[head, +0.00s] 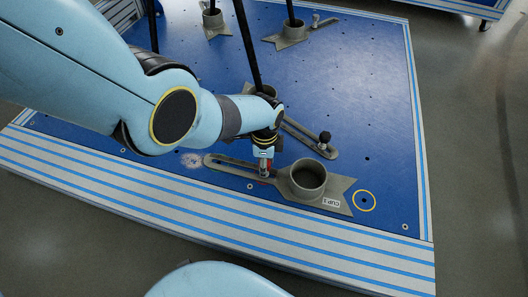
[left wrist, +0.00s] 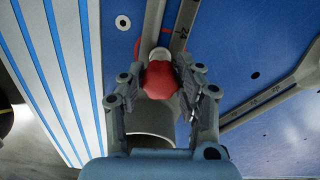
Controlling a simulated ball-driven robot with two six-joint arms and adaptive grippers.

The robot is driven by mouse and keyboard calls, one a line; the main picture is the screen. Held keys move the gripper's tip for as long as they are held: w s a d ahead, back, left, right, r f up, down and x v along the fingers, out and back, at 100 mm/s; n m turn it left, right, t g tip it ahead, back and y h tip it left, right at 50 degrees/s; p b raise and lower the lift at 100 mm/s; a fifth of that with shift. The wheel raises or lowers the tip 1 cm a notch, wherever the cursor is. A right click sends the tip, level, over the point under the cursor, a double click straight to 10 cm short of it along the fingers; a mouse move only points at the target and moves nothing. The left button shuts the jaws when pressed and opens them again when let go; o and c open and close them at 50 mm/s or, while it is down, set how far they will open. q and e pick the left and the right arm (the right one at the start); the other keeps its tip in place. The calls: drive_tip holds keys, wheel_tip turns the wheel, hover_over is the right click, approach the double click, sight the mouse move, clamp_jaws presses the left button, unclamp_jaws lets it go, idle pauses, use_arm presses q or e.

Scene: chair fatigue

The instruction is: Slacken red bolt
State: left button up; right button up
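The red bolt (left wrist: 160,80) has a rounded red head and sits between the fingertips of my left gripper (left wrist: 161,73) in the left wrist view. The fingertips press close on both sides of the head and look shut on it. In the head view my left gripper (head: 264,166) points down at the slotted arm of the grey clamp (head: 232,165) labelled CUP 1, left of its round cup (head: 308,179). The gripper hides most of the bolt there. A pale shaft end (left wrist: 159,55) shows just beyond the red head. My right gripper is not in view.
The blue table (head: 380,110) has a striped front edge (head: 200,204). Black poles stand in cups farther back. A yellow ring (head: 364,200) marks the right front; the right side is mostly clear.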

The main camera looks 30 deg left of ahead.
use_arm(q)
drive_tip(key=o, duration=0.4)
drive_tip(key=m, duration=0.4)
drive_tip(key=shift+m, duration=0.7)
drive_tip(key=m, duration=0.2)
drive_tip(key=shift+m, duration=0.4)
drive_tip(key=m, duration=0.2)
drive_tip(key=shift+m, duration=1)
